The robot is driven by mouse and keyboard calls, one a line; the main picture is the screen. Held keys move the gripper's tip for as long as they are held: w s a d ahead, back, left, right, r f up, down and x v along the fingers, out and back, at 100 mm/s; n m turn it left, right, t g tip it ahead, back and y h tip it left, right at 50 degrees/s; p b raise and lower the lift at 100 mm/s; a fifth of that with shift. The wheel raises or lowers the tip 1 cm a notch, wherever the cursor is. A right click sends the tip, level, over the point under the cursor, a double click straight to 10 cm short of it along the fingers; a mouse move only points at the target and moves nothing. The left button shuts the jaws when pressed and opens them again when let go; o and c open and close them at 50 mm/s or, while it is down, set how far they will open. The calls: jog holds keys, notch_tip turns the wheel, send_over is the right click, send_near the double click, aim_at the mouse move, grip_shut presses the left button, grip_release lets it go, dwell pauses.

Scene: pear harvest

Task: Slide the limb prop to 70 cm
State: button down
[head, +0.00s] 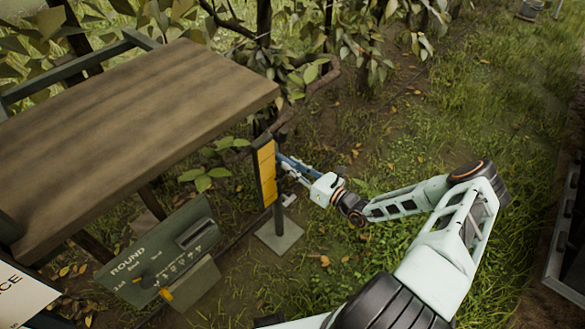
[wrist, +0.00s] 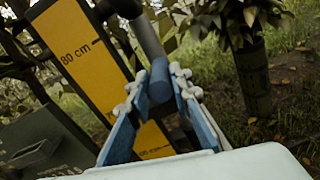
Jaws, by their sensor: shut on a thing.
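The limb prop is a dark upright post (head: 279,200) on a square grey foot plate (head: 279,236), with a yellow scale board (head: 267,172) at its left. The wrist view shows the scale (wrist: 75,45) with a clear 80 cm mark; a 60 cm mark is partly cut off below. The 70 mark is mostly hidden by a finger. My gripper (head: 284,163) reaches the post from the right. In the wrist view its blue-padded fingers (wrist: 160,88) are shut on a blue cylindrical handle (wrist: 160,75). The prop's exact reading cannot be told.
A wooden table (head: 130,120) stands close at the left. Below it is a green panel marked ROUND (head: 150,255). A tree trunk and leafy limbs (head: 300,70) are behind the prop. Grass to the right (head: 450,110) is largely open.

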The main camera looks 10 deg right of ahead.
notch_tip(320, 180, up, 3)
jog(key=shift+f+p, duration=0.15)
jog(key=shift+p, duration=0.25)
jog(key=shift+f, duration=0.1)
jog(key=c, duration=1.7)
grip_release()
jog(key=shift+f, duration=0.1)
jog(key=shift+c, duration=0.2)
jog(key=v, duration=1.2)
